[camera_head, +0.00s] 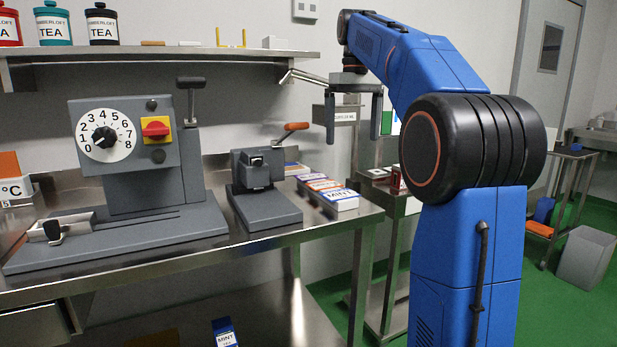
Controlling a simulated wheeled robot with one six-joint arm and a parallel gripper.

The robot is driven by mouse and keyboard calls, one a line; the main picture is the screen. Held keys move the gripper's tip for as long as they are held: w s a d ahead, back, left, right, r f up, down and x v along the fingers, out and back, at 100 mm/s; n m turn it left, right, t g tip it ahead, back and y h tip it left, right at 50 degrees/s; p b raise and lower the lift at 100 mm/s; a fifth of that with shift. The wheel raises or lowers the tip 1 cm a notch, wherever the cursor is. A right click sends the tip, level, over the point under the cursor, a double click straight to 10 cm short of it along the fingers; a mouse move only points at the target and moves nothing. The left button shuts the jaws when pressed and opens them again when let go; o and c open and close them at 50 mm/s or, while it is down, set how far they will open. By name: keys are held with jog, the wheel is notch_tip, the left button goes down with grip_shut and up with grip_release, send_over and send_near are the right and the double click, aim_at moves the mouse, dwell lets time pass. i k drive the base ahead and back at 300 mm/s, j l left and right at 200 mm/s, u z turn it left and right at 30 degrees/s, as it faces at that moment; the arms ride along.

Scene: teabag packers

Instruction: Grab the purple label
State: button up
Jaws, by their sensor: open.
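Several flat label stacks lie in a row at the right end of the steel bench. One near the back, with a purplish band (311,177), looks like the purple label, but it is small and its print is unreadable. An orange-red one (323,185) lies in front of it, and a white one with blue MINT lettering (339,196) lies nearest the bench's front edge. My gripper (353,136) is open, its two dark fingers pointing down. It appears above and a little right of the labels, apart from them, with nothing between its fingers.
A grey press with an orange-handled lever (265,195) stands just left of the labels. A larger dial machine (130,150) fills the left of the bench. A steel shelf (170,54) with tea jars runs above. A lower side table (395,205) stands right of the bench.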

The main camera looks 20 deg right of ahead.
aim_at(317, 175)
jog(key=i, duration=0.9)
